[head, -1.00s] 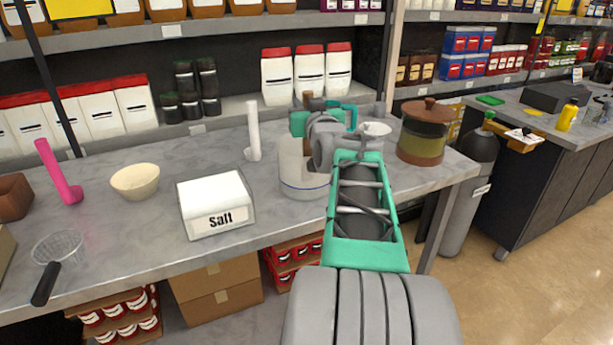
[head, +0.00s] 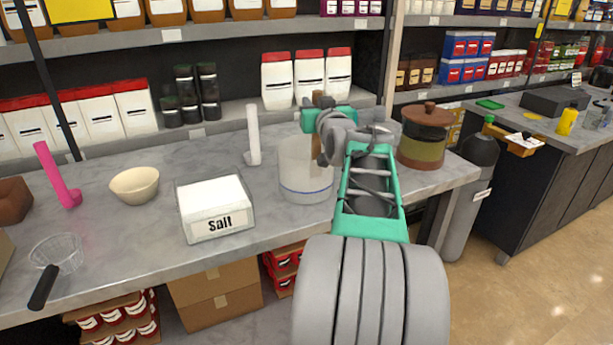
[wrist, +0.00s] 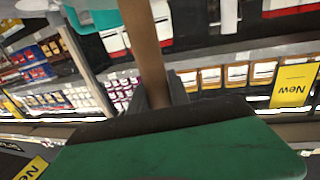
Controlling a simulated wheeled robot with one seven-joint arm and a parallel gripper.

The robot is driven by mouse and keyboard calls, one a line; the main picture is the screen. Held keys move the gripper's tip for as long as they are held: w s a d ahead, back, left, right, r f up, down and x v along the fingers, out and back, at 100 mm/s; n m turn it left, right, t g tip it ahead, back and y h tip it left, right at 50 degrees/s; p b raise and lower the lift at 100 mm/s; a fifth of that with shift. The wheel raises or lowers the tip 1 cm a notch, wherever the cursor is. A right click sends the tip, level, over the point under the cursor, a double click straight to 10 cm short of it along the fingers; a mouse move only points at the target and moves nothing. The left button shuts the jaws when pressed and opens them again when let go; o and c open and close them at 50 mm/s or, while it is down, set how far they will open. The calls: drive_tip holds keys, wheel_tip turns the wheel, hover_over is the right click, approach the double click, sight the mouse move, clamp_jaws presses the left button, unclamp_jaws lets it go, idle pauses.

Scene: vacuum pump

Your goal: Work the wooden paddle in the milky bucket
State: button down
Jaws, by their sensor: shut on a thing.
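The milky, translucent bucket (head: 303,182) with a blue line round its lower part stands on the grey counter. The brown wooden paddle (head: 317,150) stands roughly upright at its right side, its lower part seeming to show dimly through the wall. My gripper (head: 320,122) is shut on the paddle's shaft above the bucket, and the top of the paddle sticks up above the gripper. In the wrist view the shaft (wrist: 147,45) runs between my grey fingers (wrist: 158,95). The bucket is not visible there.
The Salt box (head: 214,208) and a white upright tool (head: 253,138) stand left of the bucket. A lidded brown and green jar (head: 424,138) is to the right, behind my arm. A cream bowl (head: 135,185) and a sieve (head: 56,255) are farther left.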

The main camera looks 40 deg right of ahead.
drive_tip(key=shift+w, duration=0.1)
drive_tip(key=w, duration=0.1)
drive_tip(key=w+a, duration=0.2)
drive_tip(key=shift+w+b, duration=0.3)
drive_tip(key=shift+w, duration=0.05)
idle(0.3)
drive_tip(key=s+a+b, duration=0.1)
drive_tip(key=a, duration=0.1)
drive_tip(key=s+a+b, duration=0.1)
drive_tip(key=b, duration=0.1)
drive_tip(key=shift+a, duration=0.35)
drive_tip(key=shift+s, duration=0.1)
